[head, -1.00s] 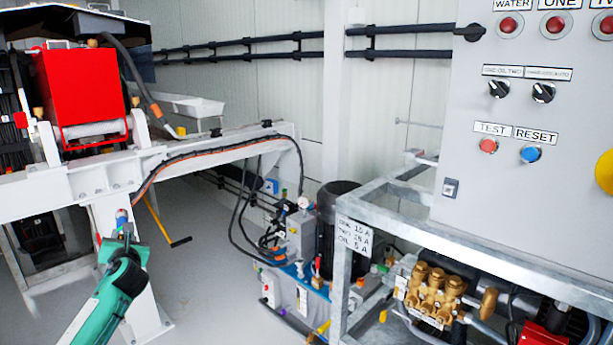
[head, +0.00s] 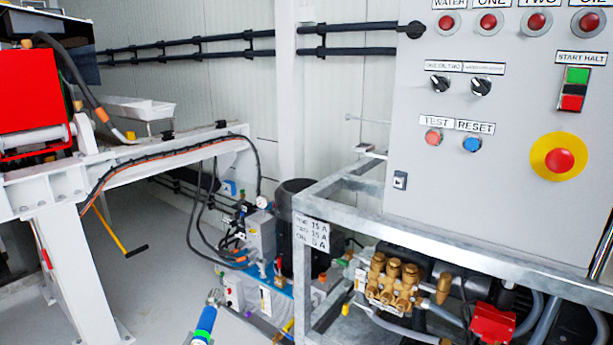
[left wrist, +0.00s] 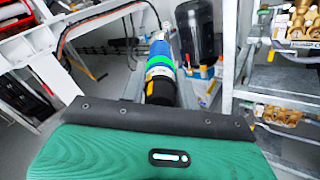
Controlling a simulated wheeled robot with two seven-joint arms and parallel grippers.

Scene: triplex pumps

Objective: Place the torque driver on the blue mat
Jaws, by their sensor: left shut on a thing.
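The torque driver (left wrist: 160,68) has a blue body, a bright green band and a black end. In the left wrist view it stands out beyond the dark edge of my left gripper (left wrist: 160,103), which is shut on it. In the head view the driver (head: 206,322) shows at the bottom edge, tilted, with its silver tip up and a blue body below. Most of my left gripper is below that picture. I cannot make out a blue mat in either view. My right gripper is not in view.
A grey control panel (head: 500,110) stands at the right above a metal frame (head: 350,185) with a brass pump (head: 394,280). A hydraulic unit (head: 262,235) sits behind the driver. A white beam structure (head: 75,270) is at the left. Grey floor (head: 150,285) lies between.

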